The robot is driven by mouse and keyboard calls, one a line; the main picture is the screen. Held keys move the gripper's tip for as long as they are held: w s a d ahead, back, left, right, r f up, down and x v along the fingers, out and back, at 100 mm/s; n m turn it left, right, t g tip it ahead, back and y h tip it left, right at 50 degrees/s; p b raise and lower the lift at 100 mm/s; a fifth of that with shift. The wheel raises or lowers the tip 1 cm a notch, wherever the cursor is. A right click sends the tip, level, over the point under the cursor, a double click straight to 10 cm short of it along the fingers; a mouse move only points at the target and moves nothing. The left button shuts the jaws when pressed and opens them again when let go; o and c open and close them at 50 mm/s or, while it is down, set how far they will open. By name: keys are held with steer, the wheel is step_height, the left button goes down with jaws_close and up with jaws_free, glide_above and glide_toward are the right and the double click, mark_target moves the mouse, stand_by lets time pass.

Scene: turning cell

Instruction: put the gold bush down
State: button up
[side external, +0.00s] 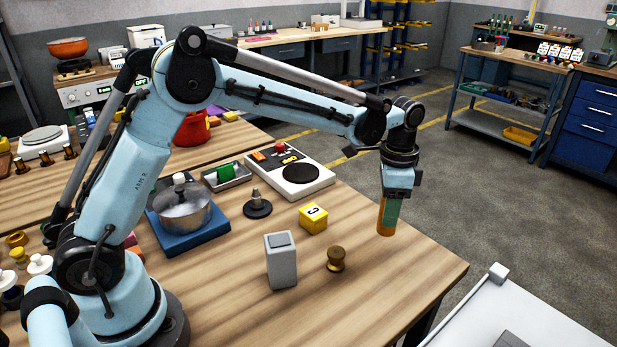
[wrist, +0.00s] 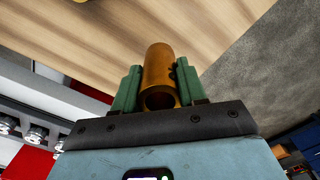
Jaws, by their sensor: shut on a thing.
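The gold bush (wrist: 160,68) is a hollow gold-orange cylinder held between the two green fingers of my gripper (wrist: 158,85) in the wrist view. In the side external view the bush (side external: 385,218) hangs upright below my gripper (side external: 391,205), near the right edge of the wooden table (side external: 400,285). Its lower end is close to the table top; I cannot tell whether it touches. The green finger partly covers the bush in the side external view.
A brass knob-like part (side external: 336,259), a grey block (side external: 281,262) and a yellow block marked with a letter (side external: 313,218) stand left of my gripper. A black-and-white device (side external: 290,170) lies farther back. The table's front right area is clear.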

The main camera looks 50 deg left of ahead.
steer(key=shift+f, duration=1.9)
steer(key=shift+f, duration=0.1)
steer(key=o, duration=1.1)
steer(key=shift+o, duration=0.2)
step_height(320, 180, up, 12)
steer(key=s+a+r+n+t, duration=0.3)
steer(key=s+a+r+n, duration=0.15)
steer(key=s, duration=0.45)
steer(key=s+a+f+n+t, duration=0.4)
steer(key=s+f, duration=0.2)
steer(key=s, duration=0.4)
